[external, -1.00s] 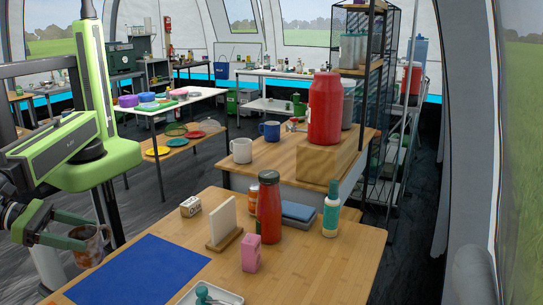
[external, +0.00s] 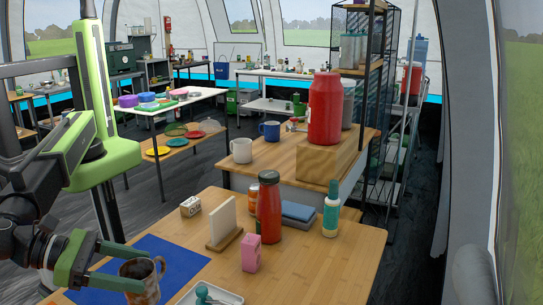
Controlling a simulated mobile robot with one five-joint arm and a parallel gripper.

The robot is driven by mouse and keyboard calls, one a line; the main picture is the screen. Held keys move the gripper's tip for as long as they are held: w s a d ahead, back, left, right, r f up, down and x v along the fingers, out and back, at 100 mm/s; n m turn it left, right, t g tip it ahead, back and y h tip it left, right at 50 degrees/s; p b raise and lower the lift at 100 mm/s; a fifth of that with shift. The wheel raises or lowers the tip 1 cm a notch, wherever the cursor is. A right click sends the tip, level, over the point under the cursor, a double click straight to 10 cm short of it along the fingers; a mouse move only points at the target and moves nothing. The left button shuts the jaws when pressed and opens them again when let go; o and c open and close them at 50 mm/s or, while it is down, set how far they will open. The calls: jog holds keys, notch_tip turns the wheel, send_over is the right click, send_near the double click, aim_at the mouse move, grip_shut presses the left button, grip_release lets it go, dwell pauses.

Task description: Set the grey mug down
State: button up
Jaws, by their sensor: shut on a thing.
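My gripper (external: 140,268) is at the lower left, its two green fingers shut on a mug. The grey mug (external: 146,283) looks mottled grey-brown, is roughly upright with its open top showing, and has its handle on the right.
A white tray (external: 222,297) with a teal item lies close right of the mug. A pink box (external: 251,253), red bottle (external: 269,207), upright white board (external: 222,218), white block (external: 190,206) and teal-capped bottle (external: 331,209) stand beyond. The mat's far part is bare.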

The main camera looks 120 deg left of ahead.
jog(key=w+a+n+g+y, duration=0.1)
jog(key=w+a+n+y, duration=0.1)
jog(key=w+a, duration=1)
jog(key=w+a+n+g+y, duration=0.1)
jog(key=w+a+n+g, duration=0.2)
jog(key=a, duration=1.2)
jog(key=shift+m, duration=0.3)
jog(key=w+a+f+b, duration=0.2)
jog(key=a+f+b, duration=0.1)
jog(key=w+a+f+b, duration=0.2)
jog(key=a+f+b, duration=0.2)
jog(key=w+a+f+b, duration=0.2)
jog(key=a+f+b, duration=0.1)
jog(key=f+b, duration=0.1)
jog(key=shift+w+a+f, duration=0.15)
jog(key=shift+w, duration=0.2)
jog(key=shift+r, duration=0.25)
jog(key=shift+f, duration=0.25)
jog(key=o, duration=1.6)
jog(key=shift+r, duration=0.1)
